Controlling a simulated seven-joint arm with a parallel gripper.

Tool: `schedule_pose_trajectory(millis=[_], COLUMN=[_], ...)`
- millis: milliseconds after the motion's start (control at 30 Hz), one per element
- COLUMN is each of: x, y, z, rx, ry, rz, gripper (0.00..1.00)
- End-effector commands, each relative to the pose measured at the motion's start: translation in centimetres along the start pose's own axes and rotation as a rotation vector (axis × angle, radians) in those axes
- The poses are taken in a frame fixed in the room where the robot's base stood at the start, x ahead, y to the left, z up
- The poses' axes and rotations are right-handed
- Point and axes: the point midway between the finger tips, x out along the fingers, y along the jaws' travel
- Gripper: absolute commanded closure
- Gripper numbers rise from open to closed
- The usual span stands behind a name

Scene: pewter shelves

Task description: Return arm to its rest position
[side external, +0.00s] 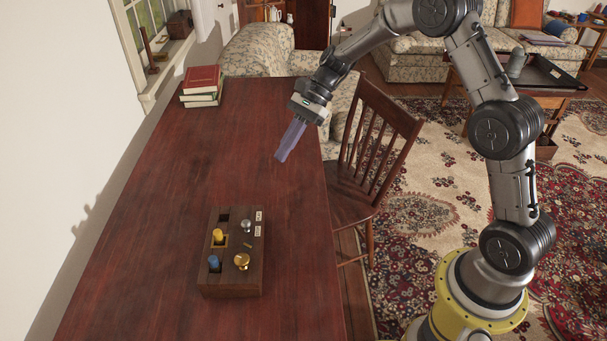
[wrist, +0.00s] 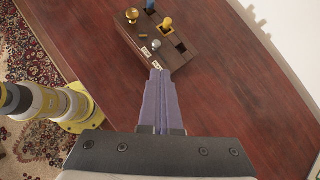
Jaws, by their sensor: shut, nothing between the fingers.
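My gripper (side external: 291,140) is held above the dark red wooden table (side external: 150,240), near its right edge in the side view. Its purple fingers are shut together with nothing between them; they also show shut in the wrist view (wrist: 158,75). A dark wooden block (side external: 232,285) with knobs and pegs lies on the table, apart from the gripper and nearer the side camera. The block also shows at the top of the wrist view (wrist: 137,50). My arm is raised and bent over toward the table.
The block carries a yellow peg (side external: 218,236), a blue peg (side external: 213,263), a brass knob (side external: 241,261) and a silver knob (side external: 246,226). A stack of books (side external: 201,85) sits at the table's far left. A wooden chair (side external: 375,150) stands at the right edge. Much of the tabletop is clear.

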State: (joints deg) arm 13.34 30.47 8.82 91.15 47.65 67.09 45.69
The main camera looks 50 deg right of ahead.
Motion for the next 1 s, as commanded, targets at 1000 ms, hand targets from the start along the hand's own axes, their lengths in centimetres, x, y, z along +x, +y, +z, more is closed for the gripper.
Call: schedule_pose_trajectory(millis=[1000], x=[-12.9], y=[28.1], z=[11.1], rx=[-1.327], ry=[0.799], rz=[0.093], gripper=[1.0])
